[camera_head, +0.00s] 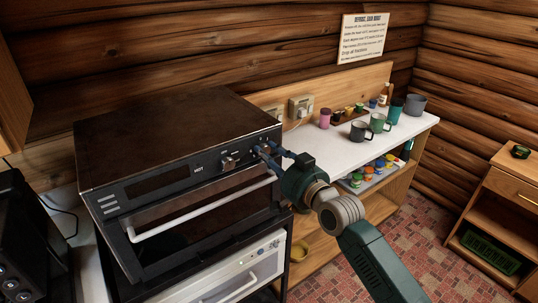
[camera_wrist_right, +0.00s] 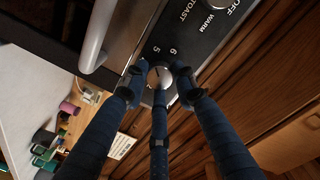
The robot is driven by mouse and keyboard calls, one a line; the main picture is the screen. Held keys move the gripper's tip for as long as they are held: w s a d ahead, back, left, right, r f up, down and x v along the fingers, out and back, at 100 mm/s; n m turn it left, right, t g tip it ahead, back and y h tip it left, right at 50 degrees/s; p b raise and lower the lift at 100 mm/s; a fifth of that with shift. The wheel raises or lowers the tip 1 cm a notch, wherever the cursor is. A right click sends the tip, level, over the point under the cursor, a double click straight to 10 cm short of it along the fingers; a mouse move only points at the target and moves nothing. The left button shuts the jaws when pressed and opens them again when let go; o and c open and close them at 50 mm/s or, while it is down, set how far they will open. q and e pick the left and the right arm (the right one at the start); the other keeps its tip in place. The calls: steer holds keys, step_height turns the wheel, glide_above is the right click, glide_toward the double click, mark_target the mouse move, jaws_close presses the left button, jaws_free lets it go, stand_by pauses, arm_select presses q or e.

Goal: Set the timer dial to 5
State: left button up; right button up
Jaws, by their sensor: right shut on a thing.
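The black toaster oven (camera_head: 165,110) stands at the left of the counter in the head view. My right gripper (camera_head: 268,152) is at the right end of its front panel, with its blue fingers around the timer dial. In the right wrist view the silver dial (camera_wrist_right: 160,76) sits between the fingertips of the right gripper (camera_wrist_right: 159,84), which is shut on it. The numbers 5 and 6 show on the panel beside the dial. I cannot tell exactly where the dial's pointer stands. The fingers hide part of the dial and its scale. My left gripper is not in view.
Another oven knob (camera_head: 228,163) is left of the gripper. The white oven handle (camera_head: 200,205) runs below the panel. Mugs, including a green one (camera_head: 379,123), and small jars stand on the white counter (camera_head: 335,148) to the right. A drawer cabinet (camera_head: 510,185) stands at far right.

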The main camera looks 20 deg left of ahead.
steer(key=shift+f, duration=0.25)
stand_by(0.3)
steer(key=o, duration=0.9)
steer(key=shift+r, duration=0.1)
steer(key=v, duration=1.2)
